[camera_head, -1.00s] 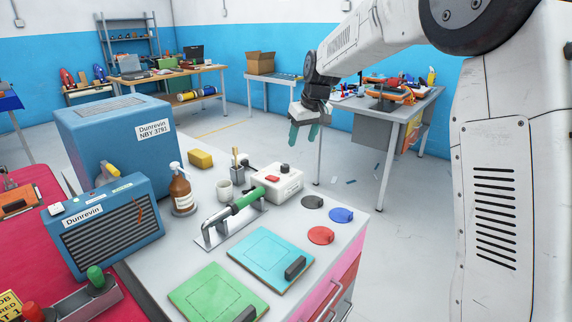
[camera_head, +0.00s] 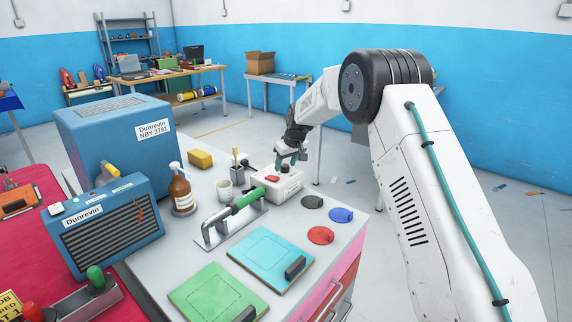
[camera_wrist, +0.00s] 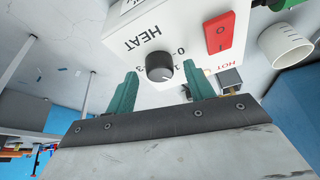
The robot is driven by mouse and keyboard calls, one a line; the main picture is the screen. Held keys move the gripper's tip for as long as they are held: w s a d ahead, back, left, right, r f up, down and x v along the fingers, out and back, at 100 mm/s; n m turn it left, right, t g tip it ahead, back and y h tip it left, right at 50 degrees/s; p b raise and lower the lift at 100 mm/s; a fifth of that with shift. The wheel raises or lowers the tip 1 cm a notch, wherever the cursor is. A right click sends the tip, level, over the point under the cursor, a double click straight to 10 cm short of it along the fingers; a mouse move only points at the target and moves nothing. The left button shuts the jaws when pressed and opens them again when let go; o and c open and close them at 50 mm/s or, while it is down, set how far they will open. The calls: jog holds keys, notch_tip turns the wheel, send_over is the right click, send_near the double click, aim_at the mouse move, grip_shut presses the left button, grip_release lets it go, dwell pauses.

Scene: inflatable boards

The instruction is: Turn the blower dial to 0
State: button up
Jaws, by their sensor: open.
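The white control box (camera_head: 287,187) sits near the far right edge of the workbench. In the wrist view the box (camera_wrist: 115,35) is labelled HEAT and has a round black dial (camera_wrist: 159,66) with printed numbers, 0 among them. The dial's pointer setting is hard to read. A red rocker switch (camera_wrist: 219,33) is beside the dial. My gripper (camera_head: 292,157) is open at the far side of the box. In the wrist view its green fingers (camera_wrist: 163,83) stand either side of the dial, apart from it.
A green-handled tool (camera_head: 246,199) rests on a metal stand left of the box. A white cup (camera_head: 224,189) and a brown pump bottle (camera_head: 181,191) stand further left. Coloured discs (camera_head: 320,235) and two boards (camera_head: 272,258) lie nearer on the bench (camera_head: 222,262).

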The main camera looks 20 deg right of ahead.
jog(key=shift+w+f, duration=0.1)
jog(key=shift+f, duration=0.2)
jog(key=c, duration=1)
jog(key=shift+o, duration=0.2)
jog(key=shift+n, duration=0.3)
jog(key=n+y, duration=0.1)
jog(key=n, duration=0.1)
jog(key=n+g+y, duration=0.1)
jog(key=n, duration=0.2)
jog(key=shift+w+d+n, duration=0.1)
jog(key=shift+w+n, duration=0.05)
jog(key=shift+n, duration=0.15)
jog(key=n+g, duration=0.1)
jog(key=n, duration=0.1)
jog(key=n+g, duration=0.1)
jog(key=n, duration=0.2)
jog(key=shift+w+r+n+y, duration=0.1)
jog(key=shift+w+n+y, duration=0.05)
jog(key=shift+n+y, duration=0.2)
jog(key=shift+d+g, duration=0.1)
jog(key=shift+g, duration=0.2)
